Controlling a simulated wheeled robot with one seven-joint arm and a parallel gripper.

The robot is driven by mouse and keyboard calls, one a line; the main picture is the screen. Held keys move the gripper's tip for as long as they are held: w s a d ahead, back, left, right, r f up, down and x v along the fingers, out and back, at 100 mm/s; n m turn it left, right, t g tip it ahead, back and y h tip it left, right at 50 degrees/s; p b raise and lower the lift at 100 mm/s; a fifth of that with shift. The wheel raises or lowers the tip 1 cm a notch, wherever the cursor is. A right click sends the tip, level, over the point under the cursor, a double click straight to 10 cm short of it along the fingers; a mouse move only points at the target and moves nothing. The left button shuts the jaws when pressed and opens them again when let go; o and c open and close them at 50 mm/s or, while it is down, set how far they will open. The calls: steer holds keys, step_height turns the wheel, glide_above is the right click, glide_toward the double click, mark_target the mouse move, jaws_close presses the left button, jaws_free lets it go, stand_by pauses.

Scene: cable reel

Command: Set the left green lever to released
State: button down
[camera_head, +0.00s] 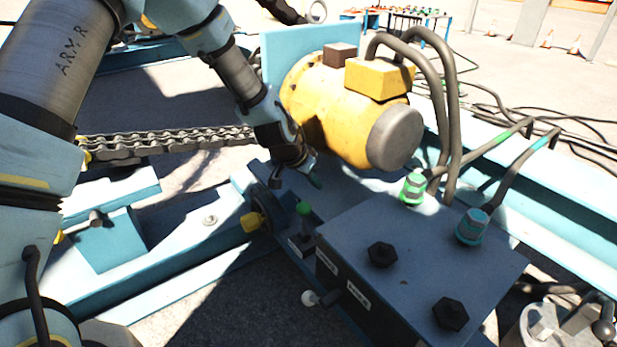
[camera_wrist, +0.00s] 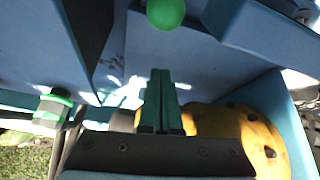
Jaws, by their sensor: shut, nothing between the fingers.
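The green lever (camera_head: 304,209) has a round green knob on a dark stem and stands at the left edge of the blue-grey control box (camera_head: 420,235). In the wrist view its green knob (camera_wrist: 166,12) is at the top edge, beyond my fingertips. My gripper (camera_head: 315,181) is above and behind the lever in the head view, apart from it. In the wrist view the green fingers of my gripper (camera_wrist: 160,74) are shut together and empty, pointing toward the knob. The lever's stem is hidden in the wrist view.
A yellow motor (camera_head: 335,105) stands close beside my gripper. Cable plugs (camera_head: 413,187) and dark hex knobs (camera_head: 381,254) are on the box top. A chain (camera_head: 165,143) runs behind my arm.

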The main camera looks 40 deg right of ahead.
mark_target(304, 222)
steer(key=a+f, duration=0.2)
steer(key=f, duration=0.1)
steer(key=shift+s+a+f+b, duration=0.2)
steer(key=shift+b, duration=0.15)
stand_by(0.3)
